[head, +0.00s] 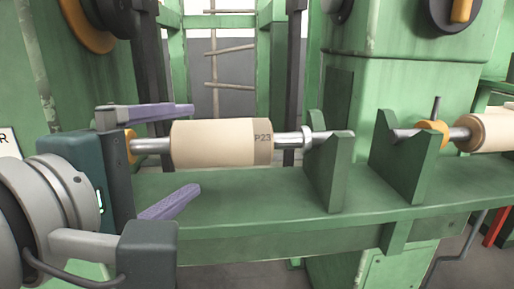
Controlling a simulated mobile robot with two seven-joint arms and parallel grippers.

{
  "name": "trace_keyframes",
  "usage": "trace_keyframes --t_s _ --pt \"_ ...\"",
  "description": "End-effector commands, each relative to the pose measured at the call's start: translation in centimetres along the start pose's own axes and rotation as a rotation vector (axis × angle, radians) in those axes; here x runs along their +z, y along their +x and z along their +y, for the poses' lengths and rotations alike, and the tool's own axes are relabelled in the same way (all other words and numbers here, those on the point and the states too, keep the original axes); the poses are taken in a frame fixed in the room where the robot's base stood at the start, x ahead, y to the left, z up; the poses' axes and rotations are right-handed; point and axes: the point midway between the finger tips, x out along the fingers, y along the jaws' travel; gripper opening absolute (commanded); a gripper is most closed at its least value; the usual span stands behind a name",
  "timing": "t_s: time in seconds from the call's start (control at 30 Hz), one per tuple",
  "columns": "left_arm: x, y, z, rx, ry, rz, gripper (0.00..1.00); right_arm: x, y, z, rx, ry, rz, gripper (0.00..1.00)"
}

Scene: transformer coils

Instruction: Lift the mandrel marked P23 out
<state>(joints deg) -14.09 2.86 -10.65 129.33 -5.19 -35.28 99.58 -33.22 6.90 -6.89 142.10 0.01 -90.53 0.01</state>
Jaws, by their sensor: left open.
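The mandrel marked P23 (215,143) lies level across the middle of the head view. It is a cream roll on a metal shaft, with the mark on a tan band at its right end. Its shaft's right end sits at the notched green bracket (329,172). An orange collar shows near its left end, and what bears that end is hidden behind my left gripper. My left gripper (191,150) is open, its purple fingers apart, one above and one below the level of the roll's left part. Contact with the mandrel cannot be told. My right gripper is out of view.
A second green bracket (408,165) bears the shaft of another cream roll (492,132) with an orange collar (434,132) at the right. A green beam (265,190) runs below. Green machine columns stand behind. The space directly above the P23 roll looks clear.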

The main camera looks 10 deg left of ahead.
Motion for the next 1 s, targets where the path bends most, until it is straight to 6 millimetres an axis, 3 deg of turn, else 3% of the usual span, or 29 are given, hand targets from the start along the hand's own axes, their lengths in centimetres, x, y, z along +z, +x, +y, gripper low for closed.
trace_keyframes --t_s 0.17,0.5,0.77,1.0 --pt "0.0 1.2 -0.1 0.0 0.003 -0.001 1.0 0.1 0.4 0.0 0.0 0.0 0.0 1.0" --pt "0.2 5.4 0.1 -0.001 0.003 -0.001 1.0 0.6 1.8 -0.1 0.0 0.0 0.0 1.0" --pt "0.2 5.7 0.2 -0.003 0.001 0.0 1.0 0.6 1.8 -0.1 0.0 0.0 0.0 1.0" --pt "0.2 5.7 0.2 -0.002 0.002 0.0 0.76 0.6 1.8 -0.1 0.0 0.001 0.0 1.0"
